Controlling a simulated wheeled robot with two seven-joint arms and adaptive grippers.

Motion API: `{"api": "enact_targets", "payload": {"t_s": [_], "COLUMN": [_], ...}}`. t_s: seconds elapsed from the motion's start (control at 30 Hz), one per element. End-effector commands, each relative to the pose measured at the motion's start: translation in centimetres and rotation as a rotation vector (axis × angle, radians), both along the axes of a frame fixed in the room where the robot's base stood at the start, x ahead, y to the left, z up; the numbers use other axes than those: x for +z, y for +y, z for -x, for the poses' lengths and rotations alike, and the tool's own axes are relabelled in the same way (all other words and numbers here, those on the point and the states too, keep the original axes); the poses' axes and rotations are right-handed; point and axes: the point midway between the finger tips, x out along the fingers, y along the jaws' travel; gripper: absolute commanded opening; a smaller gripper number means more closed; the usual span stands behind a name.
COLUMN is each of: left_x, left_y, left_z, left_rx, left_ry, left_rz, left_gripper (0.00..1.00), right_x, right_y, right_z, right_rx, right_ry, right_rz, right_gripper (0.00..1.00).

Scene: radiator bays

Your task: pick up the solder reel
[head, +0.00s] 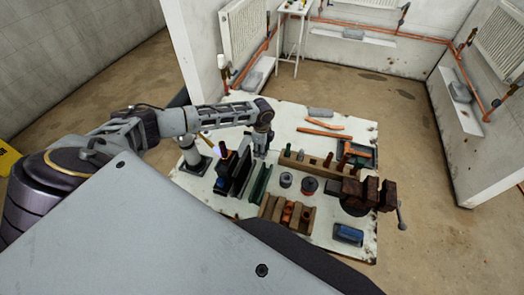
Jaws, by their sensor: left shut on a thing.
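My left gripper (261,151) points down over the far middle of the white bench board (238,114). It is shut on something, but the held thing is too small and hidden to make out. A dark reel-like thing with a red rim (309,186) stands on the board, to the right of and nearer than the gripper. A small grey cylinder (286,180) stands just left of it. I cannot tell for sure which thing is the solder reel. Both of these are apart from the gripper. My right gripper is out of view.
A dark upright rack (238,172) and a green bar (261,183) stand close to the gripper. Wooden blocks with fittings (288,214) are nearer. A dark vice (360,194) is at the right edge, with a blue item (348,234) in front. Copper pieces (320,132) lie at the back.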

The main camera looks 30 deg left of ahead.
Motion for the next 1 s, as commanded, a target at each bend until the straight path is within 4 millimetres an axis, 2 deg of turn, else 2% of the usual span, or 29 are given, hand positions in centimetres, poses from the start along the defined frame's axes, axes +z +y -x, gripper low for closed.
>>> {"api": "enact_targets", "payload": {"t_s": [0.17,0.37,0.8,1.0], "left_x": [0.2,1.4,7.5,9.5], "left_y": [0.0,0.0,0.0,0.0], "left_z": [0.0,-0.1,-0.1,-0.1], "left_rx": [0.0,0.0,0.0,0.001], "left_ry": [-0.001,-0.001,-0.002,-0.002], "left_rz": [0.0,0.001,0.001,0.001], "left_gripper": [0.11,0.11,0.11,0.11], "right_x": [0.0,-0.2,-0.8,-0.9], "right_y": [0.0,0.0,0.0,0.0], "right_z": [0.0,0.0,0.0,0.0], "right_rx": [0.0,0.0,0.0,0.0], "right_ry": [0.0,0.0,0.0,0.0], "right_rz": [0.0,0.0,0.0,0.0], "right_gripper": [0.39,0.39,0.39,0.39]}}
